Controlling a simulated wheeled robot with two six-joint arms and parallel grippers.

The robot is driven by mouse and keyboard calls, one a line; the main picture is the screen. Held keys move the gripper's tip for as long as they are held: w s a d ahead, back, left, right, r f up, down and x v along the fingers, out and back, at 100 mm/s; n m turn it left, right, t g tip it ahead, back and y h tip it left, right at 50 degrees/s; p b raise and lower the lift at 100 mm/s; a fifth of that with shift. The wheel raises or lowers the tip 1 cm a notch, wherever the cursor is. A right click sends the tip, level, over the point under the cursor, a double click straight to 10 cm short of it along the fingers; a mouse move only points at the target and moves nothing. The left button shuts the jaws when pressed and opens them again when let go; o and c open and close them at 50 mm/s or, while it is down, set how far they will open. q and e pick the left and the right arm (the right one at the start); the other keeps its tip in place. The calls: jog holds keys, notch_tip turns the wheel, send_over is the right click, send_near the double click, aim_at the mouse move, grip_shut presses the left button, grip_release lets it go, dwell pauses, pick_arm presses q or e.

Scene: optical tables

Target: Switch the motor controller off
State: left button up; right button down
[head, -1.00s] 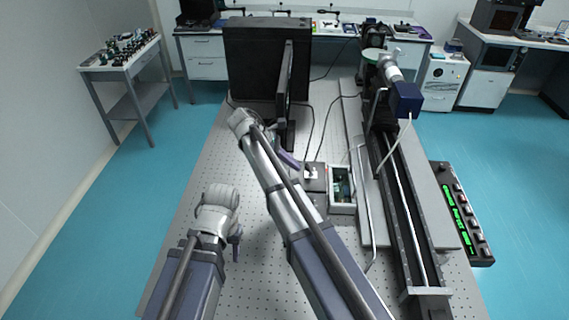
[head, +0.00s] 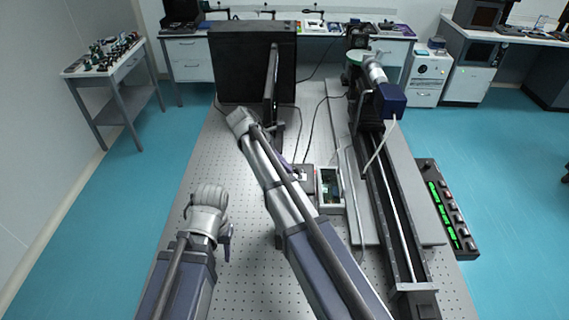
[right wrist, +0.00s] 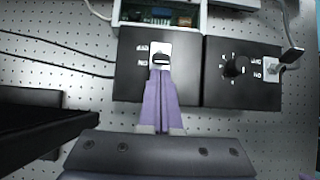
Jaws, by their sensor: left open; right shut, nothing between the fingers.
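Two black control boxes show side by side in the right wrist view. The left box (right wrist: 130,82) has a white switch plate with a dark toggle switch (right wrist: 161,59) and small OFF and ON labels. The right box (right wrist: 220,90) has a round knob (right wrist: 234,67) and its own labelled switch (right wrist: 270,70). I cannot tell which box is the motor controller. My right gripper (right wrist: 161,73) is shut and empty, its purple fingertips at the left box's toggle; contact is unclear.
A white-walled box with a circuit board (head: 330,188) adjoins the black boxes. A long rail (head: 395,215) runs along the right of the perforated table (head: 185,205). A dark monitor (head: 272,85) and large black case (head: 235,60) stand behind. Cables cross the tabletop.

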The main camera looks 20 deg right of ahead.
aim_at(295, 167)
jog(key=shift+s+d+r+t+y+p, duration=0.1)
jog(key=shift+d+r+t+y+p, duration=0.15)
jog(key=shift+y+p, duration=0.45)
jog(key=shift+d+r+t+y+p, duration=0.15)
jog(key=shift+r+y+p, duration=0.1)
jog(key=shift+y+p, duration=0.45)
jog(key=shift+r+p, duration=0.1)
jog(key=shift+p, duration=0.2)
jog(key=shift+s+d+r+p, duration=0.1)
jog(key=shift+d+r+p, duration=0.1)
jog(key=shift+d+p, duration=0.15)
jog(key=shift+s+d+r+y+p, duration=0.15)
jog(key=shift+d+r+y+p, duration=0.05)
jog(key=shift+d+y+p, duration=0.25)
jog(key=shift+s+d+r+t+y+p, duration=0.2)
jog(key=shift+d+t+y+p, duration=0.25)
jog(key=shift+y, duration=0.4)
jog(key=shift+s+d+t+y, duration=0.15)
jog(key=shift+d+y, duration=0.15)
jog(key=shift+y, duration=0.25)
jog(key=shift+w+d+t+y, duration=0.1)
jog(key=shift+d+y, duration=0.15)
jog(key=shift+y, duration=0.3)
jog(key=shift+a, duration=0.1)
jog(key=shift+r, duration=0.1)
